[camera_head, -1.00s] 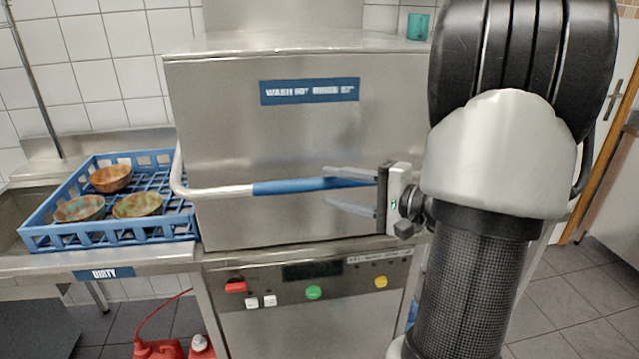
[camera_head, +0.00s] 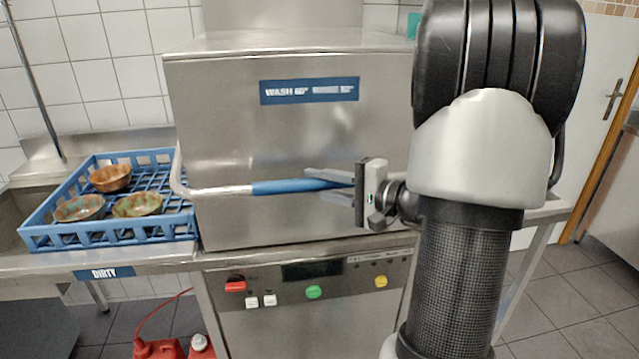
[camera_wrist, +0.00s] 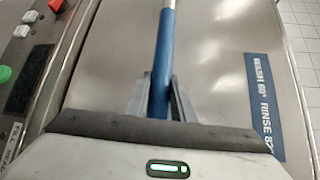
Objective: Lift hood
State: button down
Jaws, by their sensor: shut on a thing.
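The steel hood (camera_head: 300,130) of the dishwasher is down over the machine, with a blue label on its front. Its bar handle (camera_head: 215,190) runs across the front and has a blue grip section (camera_head: 290,186). My gripper (camera_head: 318,183) is at the right part of the blue section, with one finger above and one below it. In the wrist view the blue grip (camera_wrist: 163,60) lies between the two fingers of my gripper (camera_wrist: 160,92), which are closed on it. My arm hides the right end of the handle and the hood's right edge.
A blue rack (camera_head: 95,236) with several bowls stands on the left counter (camera_head: 135,262). The control panel (camera_head: 335,283) with buttons is below the hood. Red canisters (camera_head: 160,348) are on the floor.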

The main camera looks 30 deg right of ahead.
notch_tip(320, 180, up, 42)
jog(key=p, duration=1.8)
jog(key=shift+f+m+g, duration=0.25)
jog(key=shift+m+g, duration=0.05)
jog(key=shift+m, duration=0.1)
jog(key=c, duration=1.5)
grip_release()
jog(key=shift+w, duration=0.15)
jog(key=shift+f+h, duration=0.1)
jog(key=shift+h, duration=0.2)
jog(key=shift+f, duration=0.15)
jog(key=shift+d, duration=0.1)
